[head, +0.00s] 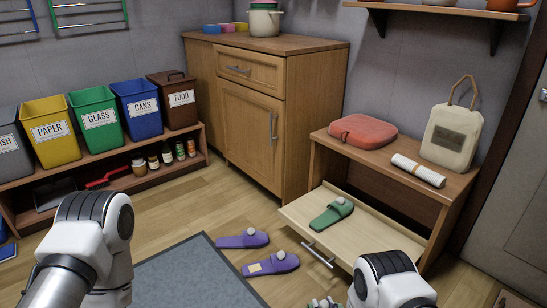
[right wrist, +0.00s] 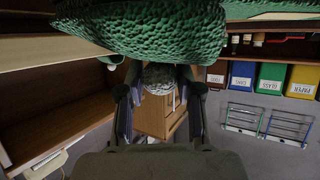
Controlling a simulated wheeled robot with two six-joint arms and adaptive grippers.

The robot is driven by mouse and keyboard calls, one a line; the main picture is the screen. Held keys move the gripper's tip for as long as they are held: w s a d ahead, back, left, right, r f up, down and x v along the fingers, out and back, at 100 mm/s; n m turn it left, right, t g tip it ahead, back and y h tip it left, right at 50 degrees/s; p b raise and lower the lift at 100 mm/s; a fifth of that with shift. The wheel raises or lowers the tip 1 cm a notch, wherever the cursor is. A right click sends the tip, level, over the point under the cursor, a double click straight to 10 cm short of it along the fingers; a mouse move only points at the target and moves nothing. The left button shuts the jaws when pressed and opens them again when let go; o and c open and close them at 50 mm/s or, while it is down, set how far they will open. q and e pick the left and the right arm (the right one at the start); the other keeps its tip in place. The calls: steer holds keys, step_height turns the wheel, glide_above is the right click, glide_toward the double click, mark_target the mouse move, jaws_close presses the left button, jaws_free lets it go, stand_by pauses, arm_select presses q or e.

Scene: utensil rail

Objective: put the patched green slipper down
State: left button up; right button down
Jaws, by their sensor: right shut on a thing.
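A green slipper (right wrist: 150,30) fills the top of the right wrist view, and my right gripper (right wrist: 159,95) is shut on its grey knob (right wrist: 158,75). In the head view only a small part of a green slipper (head: 322,303) shows at the bottom edge, beside my right arm; its patch cannot be made out. Another green slipper (head: 332,215) with a grey knob lies on the pulled-out drawer (head: 297,213) of the bench. My left arm shows at the lower left of the head view, but its gripper is out of view.
Two purple slippers, one plain (head: 240,241) and one with a pale patch (head: 268,265), lie on the floor left of the drawer. A grey mat (head: 185,275) is in front. The bench top (head: 375,153) holds a red cushion (head: 362,130), a rolled paper (head: 417,170) and a bag (head: 452,137).

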steer(key=w+a+r+p, duration=0.1)
steer(key=w+r, duration=0.3)
steer(key=r, duration=0.4)
steer(key=w+r+p, duration=0.1)
steer(key=w+r, duration=0.2)
steer(key=r, duration=0.5)
step_height(320, 180, up, 15)
steer(key=d+p, duration=0.1)
steer(key=p, duration=0.1)
steer(key=s+d+f+m+h, duration=0.1)
steer(key=s+d+m+h, duration=0.15)
steer(key=s, duration=0.65)
steer(key=s+r+p, duration=0.2)
steer(key=r+p, duration=1.7)
steer(key=r, duration=0.1)
steer(key=s+r+p, duration=0.2)
steer(key=r+p, duration=1.8)
steer(key=s+f, duration=0.4)
steer(key=f, duration=0.1)
steer(key=shift+s+d+f+n+b, duration=0.15)
steer(key=shift+d+f+n+b, duration=0.15)
steer(key=shift+d+n, duration=0.15)
steer(key=shift+y, duration=0.25)
